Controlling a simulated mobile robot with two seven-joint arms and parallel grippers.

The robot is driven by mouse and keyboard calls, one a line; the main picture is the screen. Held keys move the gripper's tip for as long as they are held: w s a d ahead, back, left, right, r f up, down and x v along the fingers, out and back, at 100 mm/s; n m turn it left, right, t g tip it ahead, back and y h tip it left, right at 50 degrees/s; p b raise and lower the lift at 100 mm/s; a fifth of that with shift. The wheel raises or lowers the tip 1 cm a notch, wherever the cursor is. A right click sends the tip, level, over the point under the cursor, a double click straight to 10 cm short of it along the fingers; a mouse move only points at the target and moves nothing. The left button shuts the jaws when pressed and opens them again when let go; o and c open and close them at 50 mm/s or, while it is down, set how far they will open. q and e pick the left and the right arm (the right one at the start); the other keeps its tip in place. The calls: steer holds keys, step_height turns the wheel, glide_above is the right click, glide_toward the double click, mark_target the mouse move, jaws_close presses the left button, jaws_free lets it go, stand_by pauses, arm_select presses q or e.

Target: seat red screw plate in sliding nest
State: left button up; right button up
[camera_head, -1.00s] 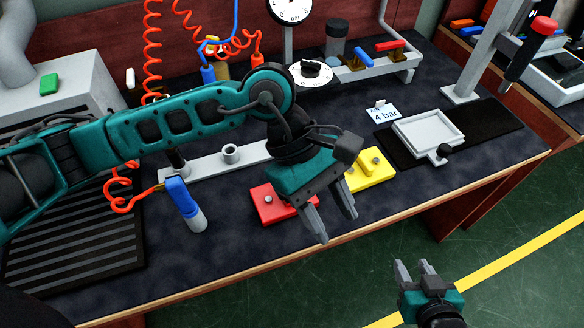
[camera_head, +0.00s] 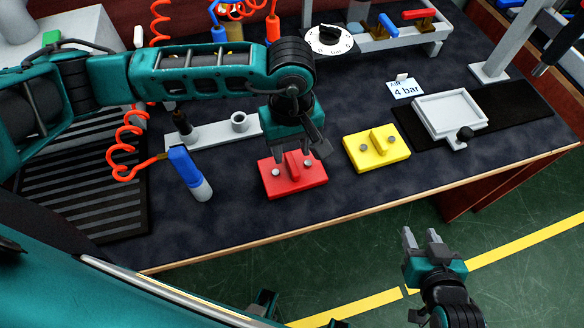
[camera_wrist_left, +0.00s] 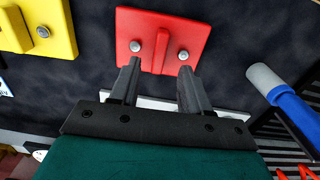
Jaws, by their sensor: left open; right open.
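The red screw plate (camera_head: 293,184) lies flat on the dark bench mat, with a raised red rib and a screw head on each side of it. It also shows in the left wrist view (camera_wrist_left: 161,25). My left gripper (camera_head: 297,152) is open just above and behind the plate, fingers pointing down; in the left wrist view its two fingers (camera_wrist_left: 158,75) are apart with the rib beyond them. I cannot tell whether they touch the plate. The sliding nest (camera_head: 418,112), a pale shallow tray with a black knob, is empty at the right. My right gripper (camera_head: 422,240) is open and empty, beyond the bench's front edge.
A yellow screw plate (camera_head: 376,150) lies between the red plate and the nest. A grey bar with posts (camera_head: 216,130) lies behind the left gripper. A "4 bar" card (camera_head: 405,88) stands near the nest.

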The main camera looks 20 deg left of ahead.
mark_target(292, 164)
arm_select(q)
step_height(292, 164, down, 4)
steer(key=shift+d+f, duration=0.1)
steer(key=shift+f, duration=0.05)
steer(key=shift+c, duration=0.3)
jaws_close()
